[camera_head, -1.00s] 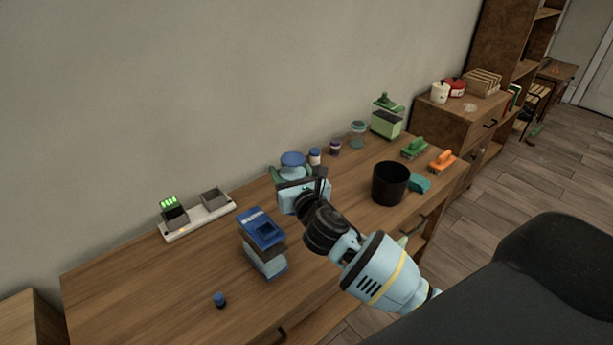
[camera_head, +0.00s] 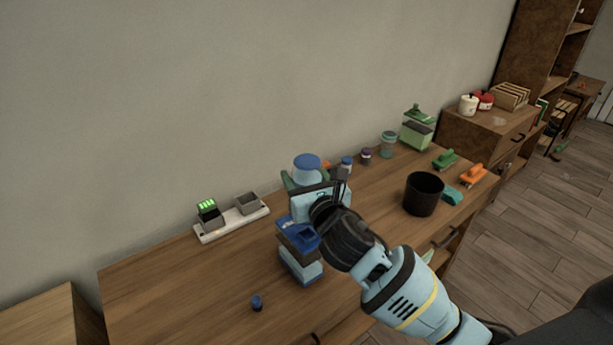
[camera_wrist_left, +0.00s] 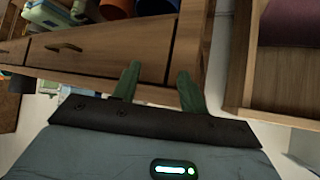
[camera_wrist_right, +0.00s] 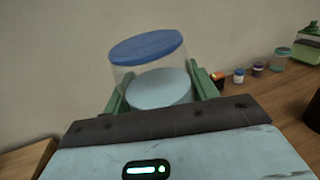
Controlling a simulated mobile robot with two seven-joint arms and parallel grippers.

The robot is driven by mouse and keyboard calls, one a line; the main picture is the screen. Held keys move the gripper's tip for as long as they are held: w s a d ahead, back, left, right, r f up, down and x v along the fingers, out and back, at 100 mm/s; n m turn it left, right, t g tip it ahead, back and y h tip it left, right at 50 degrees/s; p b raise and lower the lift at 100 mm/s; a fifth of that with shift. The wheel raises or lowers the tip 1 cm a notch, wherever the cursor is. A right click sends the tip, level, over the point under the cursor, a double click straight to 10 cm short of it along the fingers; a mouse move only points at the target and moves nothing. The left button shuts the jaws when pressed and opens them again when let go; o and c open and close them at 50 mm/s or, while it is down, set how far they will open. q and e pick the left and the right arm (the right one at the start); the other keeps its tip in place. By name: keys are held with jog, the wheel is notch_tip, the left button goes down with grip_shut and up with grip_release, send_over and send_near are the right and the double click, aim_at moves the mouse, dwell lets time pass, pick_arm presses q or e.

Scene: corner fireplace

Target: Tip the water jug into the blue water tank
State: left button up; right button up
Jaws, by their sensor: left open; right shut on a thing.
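The water jug (camera_head: 306,172) is a clear cylinder with a blue lid and pale blue water. It is roughly upright in the head view, behind the blue water tank, and fills the middle of the right wrist view (camera_wrist_right: 150,62). My right gripper (camera_wrist_right: 160,93) is shut on it, with green fingers on both sides. The blue water tank (camera_head: 301,269) has a blue top and a pale lower body. It stands on the desk, its top partly hidden by my right wrist. My left gripper (camera_wrist_left: 158,76) is open and empty in front of a drawer front, outside the head view.
A small blue cap (camera_head: 257,302) lies on the desk (camera_head: 180,300) in front of the tank. A charger strip (camera_head: 232,223) is behind left. A black bin (camera_head: 424,194), small jars (camera_head: 366,156) and brushes (camera_head: 472,175) stand right. The desk's left part is clear.

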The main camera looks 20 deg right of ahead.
jog(key=n, duration=0.1)
jog(key=d+f+n, duration=0.1)
jog(key=f+n, duration=0.1)
jog(key=shift+w+d+f+n+t, duration=0.2)
jog(key=shift+w+d+n+t, duration=0.1)
jog(key=shift+n+t, duration=0.1)
jog(key=shift+w+d+f+n, duration=0.1)
jog(key=shift+d+f+n, duration=0.15)
jog(key=shift+f+n, duration=0.5)
pick_arm(q)
jog(key=shift+s+d+f+g+b, duration=0.15)
jog(key=shift+s+d+f+b, duration=0.05)
jog(key=shift+s+f+b, duration=0.35)
jog(key=shift+s+d+f+g+b, duration=0.2)
jog(key=shift+s+f+b, duration=0.2)
jog(key=shift+s+f, duration=0.2)
pick_arm(e)
jog(key=f+n, duration=0.1)
jog(key=n, duration=0.1)
jog(key=d+f+n+y, duration=0.1)
jog(key=n, duration=0.1)
jog(key=f+n+t+y, duration=0.1)
jog(key=n, duration=0.1)
jog(key=shift+w+d+f, duration=0.2)
jog(key=shift+w+d, duration=0.05)
pick_arm(q)
jog(key=shift+a+f, duration=0.1)
jog(key=shift+f, duration=0.05)
